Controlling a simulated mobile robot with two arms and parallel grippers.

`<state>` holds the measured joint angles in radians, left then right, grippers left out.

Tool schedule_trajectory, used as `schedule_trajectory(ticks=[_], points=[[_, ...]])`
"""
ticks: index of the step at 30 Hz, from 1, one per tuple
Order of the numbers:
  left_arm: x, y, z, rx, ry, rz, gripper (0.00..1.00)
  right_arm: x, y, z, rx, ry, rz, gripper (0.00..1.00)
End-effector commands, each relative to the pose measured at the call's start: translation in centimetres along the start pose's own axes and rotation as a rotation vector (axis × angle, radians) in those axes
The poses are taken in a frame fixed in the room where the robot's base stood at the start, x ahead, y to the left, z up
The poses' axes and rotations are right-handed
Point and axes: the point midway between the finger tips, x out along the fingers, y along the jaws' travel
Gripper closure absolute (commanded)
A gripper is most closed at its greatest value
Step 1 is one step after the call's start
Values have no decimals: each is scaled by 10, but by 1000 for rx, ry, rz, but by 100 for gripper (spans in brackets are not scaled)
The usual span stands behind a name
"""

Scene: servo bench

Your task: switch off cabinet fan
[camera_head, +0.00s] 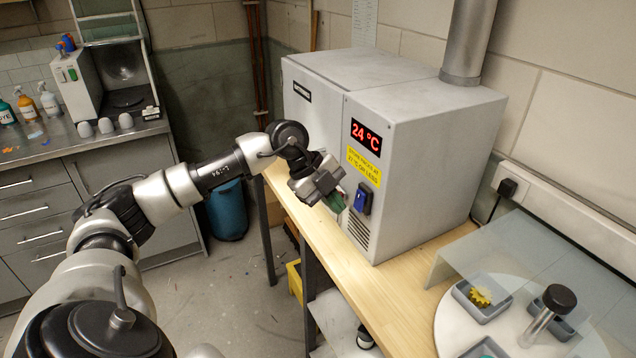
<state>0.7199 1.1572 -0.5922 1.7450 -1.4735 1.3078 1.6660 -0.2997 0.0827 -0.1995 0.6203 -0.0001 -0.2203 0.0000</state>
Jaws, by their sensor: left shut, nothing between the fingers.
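The grey cabinet (425,150) stands on a wooden bench, with a red display (365,136) reading 24 °C on its front. Below a yellow label (364,166) is a blue rocker switch (362,198) in a dark frame. Which way the rocker is tipped is too small to tell. Vent slots (358,230) are under the switch. My left gripper (338,202) is shut and empty, just left of the switch in the picture and in front of the cabinet; it looks apart from the switch. My right gripper is not in view.
A metal duct (467,45) rises from the cabinet top. On the bench at right, a clear sheet (520,255) stands by a round white plate (455,318) with small grey trays. A blue bin (227,210) is on the floor.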

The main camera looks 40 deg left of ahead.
Motion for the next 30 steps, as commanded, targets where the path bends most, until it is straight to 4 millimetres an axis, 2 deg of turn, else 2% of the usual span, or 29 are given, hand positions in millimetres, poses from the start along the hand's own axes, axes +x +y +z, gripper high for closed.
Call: schedule_trajectory(ticks=[1,7,19,24,30], points=[[1,-9,-2,1,4,-3,100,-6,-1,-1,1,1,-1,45],[11,-22,0,1,1,-2,100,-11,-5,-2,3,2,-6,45],[14,-23,1,2,-1,-1,100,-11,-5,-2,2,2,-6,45],[23,-23,5,25,12,-62,100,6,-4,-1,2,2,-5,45],[18,-26,2,26,13,-63,100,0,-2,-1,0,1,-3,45]])
